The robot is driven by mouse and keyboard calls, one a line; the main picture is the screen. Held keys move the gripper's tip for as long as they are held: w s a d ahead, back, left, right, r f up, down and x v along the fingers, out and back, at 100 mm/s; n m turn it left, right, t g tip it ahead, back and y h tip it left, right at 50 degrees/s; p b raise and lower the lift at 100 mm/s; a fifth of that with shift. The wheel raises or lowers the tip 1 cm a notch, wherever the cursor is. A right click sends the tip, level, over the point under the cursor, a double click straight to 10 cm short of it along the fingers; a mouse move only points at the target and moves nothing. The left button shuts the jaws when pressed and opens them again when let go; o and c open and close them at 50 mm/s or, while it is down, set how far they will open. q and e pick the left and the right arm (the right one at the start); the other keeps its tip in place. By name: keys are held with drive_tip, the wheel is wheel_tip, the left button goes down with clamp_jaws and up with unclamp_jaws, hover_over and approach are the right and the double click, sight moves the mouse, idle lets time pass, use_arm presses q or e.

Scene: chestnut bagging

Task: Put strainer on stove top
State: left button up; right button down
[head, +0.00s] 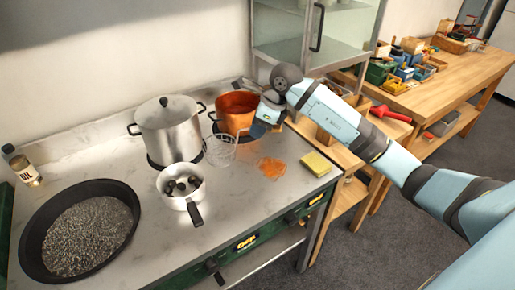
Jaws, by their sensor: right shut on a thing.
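The strainer (219,151) is a pale wire-mesh basket in the head view. It is at the middle of the stove top (135,263), just in front of the copper pot (233,104). My right gripper (262,122) comes in from the right, beside the copper pot and just right of the strainer. It is shut on the strainer, though the grip itself is small and partly hidden. I cannot tell whether the strainer's base touches the stove top. My left gripper is not in view.
A lidded steel pot (168,125) stands at the back. A saucepan with dark chestnuts (182,184) is in front of it. A wide black pan (50,278) is at left, near an oil bottle (25,171). An orange patch (270,167) and yellow sponge (316,164) are at right.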

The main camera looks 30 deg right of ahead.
wheel_tip(320, 180, down, 8)
drive_tip(key=shift+r, duration=0.2)
drive_tip(key=shift+f, duration=0.1)
drive_tip(key=c, duration=0.9)
unclamp_jaws()
